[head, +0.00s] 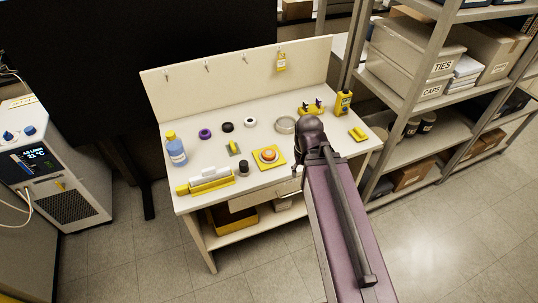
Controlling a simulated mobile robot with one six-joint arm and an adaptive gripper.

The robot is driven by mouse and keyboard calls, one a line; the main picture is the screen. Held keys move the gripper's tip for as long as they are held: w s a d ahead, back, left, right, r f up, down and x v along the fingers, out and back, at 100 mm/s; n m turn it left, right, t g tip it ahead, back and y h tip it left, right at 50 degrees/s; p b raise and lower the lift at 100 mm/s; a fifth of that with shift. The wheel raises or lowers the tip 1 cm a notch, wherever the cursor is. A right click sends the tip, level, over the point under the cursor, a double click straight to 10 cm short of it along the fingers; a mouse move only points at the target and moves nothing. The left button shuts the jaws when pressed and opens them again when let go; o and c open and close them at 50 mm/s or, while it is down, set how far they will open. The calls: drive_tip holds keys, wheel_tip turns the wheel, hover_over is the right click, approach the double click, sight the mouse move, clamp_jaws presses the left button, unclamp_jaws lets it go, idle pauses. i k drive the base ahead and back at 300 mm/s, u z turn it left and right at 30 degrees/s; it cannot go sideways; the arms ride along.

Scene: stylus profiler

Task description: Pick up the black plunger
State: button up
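A small upright black cylinder (244,168) stands near the front edge of the white workbench, between a white roll and a yellow pad. It is the thing that looks most like the black plunger, but it is too small to be sure. A flat black ring-like piece (227,127) lies farther back on the bench. My arm reaches up from the lower right to a dark rounded joint in front of the bench's right part. My gripper cannot be made out, and nothing is seen held.
The bench (200,204) also holds a blue bottle (176,150), a purple ring (205,134), a white ring (251,122), a glass dish (285,125), a yellow pad (258,165) and a white roll (209,175). Shelving (412,100) stands right, an instrument (40,150) left.

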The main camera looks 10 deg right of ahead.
sight(244, 170)
drive_tip(key=u, duration=0.6)
drive_tip(key=k, duration=0.45)
drive_tip(key=z, duration=0.05)
